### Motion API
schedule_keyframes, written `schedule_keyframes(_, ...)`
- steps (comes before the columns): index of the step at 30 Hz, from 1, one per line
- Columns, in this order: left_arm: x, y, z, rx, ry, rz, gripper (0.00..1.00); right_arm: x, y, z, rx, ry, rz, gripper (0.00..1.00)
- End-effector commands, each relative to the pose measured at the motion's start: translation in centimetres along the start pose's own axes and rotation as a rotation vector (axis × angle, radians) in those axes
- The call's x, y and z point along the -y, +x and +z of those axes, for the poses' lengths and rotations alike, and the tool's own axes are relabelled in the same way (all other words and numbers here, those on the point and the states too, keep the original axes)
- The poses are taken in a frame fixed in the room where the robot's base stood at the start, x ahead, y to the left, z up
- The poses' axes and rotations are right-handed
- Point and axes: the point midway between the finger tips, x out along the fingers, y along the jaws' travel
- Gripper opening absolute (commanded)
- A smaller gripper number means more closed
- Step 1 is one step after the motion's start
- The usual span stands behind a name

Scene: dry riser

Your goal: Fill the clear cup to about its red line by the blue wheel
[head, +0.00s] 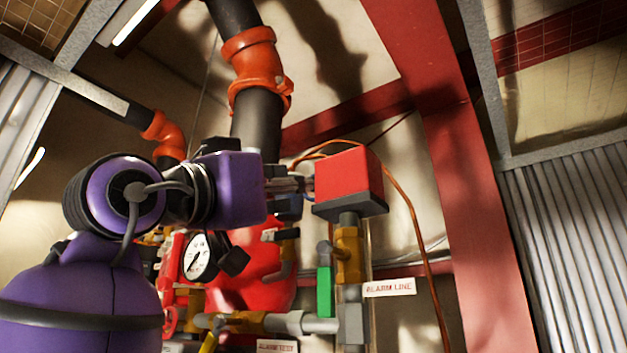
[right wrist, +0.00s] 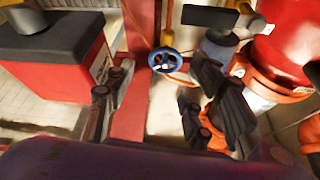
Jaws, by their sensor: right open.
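The blue wheel (right wrist: 165,60) shows in the right wrist view, ahead of and between the fingers of my right gripper (right wrist: 160,97). The fingers are apart, with nothing between them. In the head view the purple arm reaches in from the lower left, and its gripper (head: 290,185) is beside the red box (head: 348,176). A small patch of blue (head: 291,208) shows just below that gripper; I cannot tell if it is the wheel. I cannot make out the clear cup or its red line in either view. My left gripper is not in view.
The red box also shows close at the left in the right wrist view (right wrist: 50,70). Around the gripper are a pressure gauge (head: 200,255), a red vessel (head: 250,275), a green handle (head: 324,291), an orange cable (head: 400,215) and an "ALARM LINE" sign (head: 389,287).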

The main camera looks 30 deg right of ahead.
Motion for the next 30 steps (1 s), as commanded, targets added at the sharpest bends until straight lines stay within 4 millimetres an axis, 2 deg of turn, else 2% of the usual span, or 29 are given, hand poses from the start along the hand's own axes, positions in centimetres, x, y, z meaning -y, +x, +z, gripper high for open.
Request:
schedule_keyframes(3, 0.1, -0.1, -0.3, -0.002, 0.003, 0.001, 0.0, -0.4, 2.1, -0.4, -0.002, 0.003, 0.004, 0.49)
schedule_keyframes(7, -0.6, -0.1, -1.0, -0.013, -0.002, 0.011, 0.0, -0.2, 3.4, -0.3, -0.001, 0.002, 0.002, 0.49)
schedule_keyframes(11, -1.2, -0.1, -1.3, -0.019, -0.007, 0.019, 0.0, -0.1, 4.0, -0.2, -0.002, 0.001, 0.0, 0.49)
schedule_keyframes(18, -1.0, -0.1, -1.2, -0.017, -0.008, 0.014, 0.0, 0.0, 4.1, 0.0, -0.001, -0.001, -0.001, 0.49)
schedule_keyframes(27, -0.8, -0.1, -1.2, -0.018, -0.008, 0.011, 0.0, 0.0, 4.1, 0.0, 0.0, 0.0, 0.0, 0.1)
schedule_keyframes(30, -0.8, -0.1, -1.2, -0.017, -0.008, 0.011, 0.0, 0.0, 4.1, 0.1, 0.001, 0.005, 0.004, 0.08)
